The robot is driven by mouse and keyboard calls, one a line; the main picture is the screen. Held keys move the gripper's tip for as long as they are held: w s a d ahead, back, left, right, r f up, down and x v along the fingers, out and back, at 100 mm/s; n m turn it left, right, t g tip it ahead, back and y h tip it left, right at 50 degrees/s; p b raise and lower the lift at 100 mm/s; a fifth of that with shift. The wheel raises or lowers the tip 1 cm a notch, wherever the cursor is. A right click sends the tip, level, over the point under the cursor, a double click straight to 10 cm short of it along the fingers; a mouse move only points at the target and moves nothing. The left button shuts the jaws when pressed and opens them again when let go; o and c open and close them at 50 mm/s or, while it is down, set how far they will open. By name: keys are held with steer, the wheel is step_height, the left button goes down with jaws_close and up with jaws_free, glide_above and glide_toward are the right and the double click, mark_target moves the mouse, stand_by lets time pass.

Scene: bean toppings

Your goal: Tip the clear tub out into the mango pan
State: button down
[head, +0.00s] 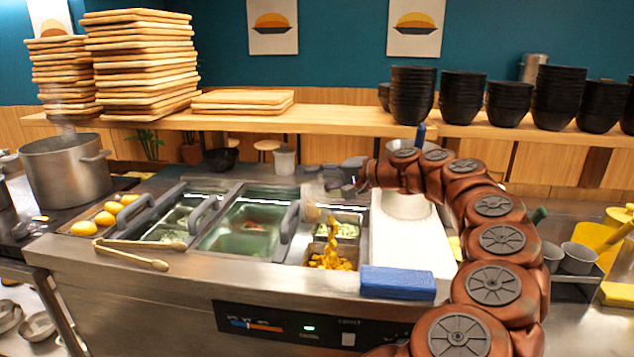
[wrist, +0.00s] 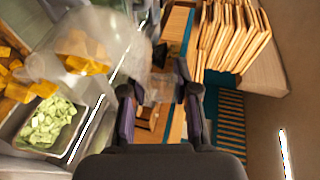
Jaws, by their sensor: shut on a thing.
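The clear tub (head: 312,192) is tilted in the air above the topping counter, with orange mango pieces (head: 330,236) falling from it. The mango pan (head: 352,268) sits below in the counter, with mango pieces in it. My gripper (head: 336,187) is shut on the tub at its right side. In the wrist view the clear tub (wrist: 118,38) is tipped to the left with some mango cubes (wrist: 82,52) still inside. My gripper (wrist: 157,92) shows there with a see-through part of the tub between its fingers.
A pan of pale green cubes (head: 347,230) lies just behind the mango pan. Tongs (head: 130,255) lie at the counter's left and a blue block (head: 398,283) at its front right. Black bowls (head: 413,95) stand on the shelf.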

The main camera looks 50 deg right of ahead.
steer(key=shift+s+d+f+m+t+y+b, duration=0.3)
steer(key=shift+s+d+t+b, duration=0.45)
steer(key=shift+b, duration=1.9)
steer(key=shift+s+d+f+m+t+y+b, duration=0.15)
steer(key=shift+s+d+m+t+y+b, duration=0.4)
steer(key=shift+b, duration=2.1)
steer(key=shift+s+d+r+t+b, duration=0.1)
steer(key=shift+s+d+t+b, duration=0.1)
steer(key=shift+s+t+b, duration=0.3)
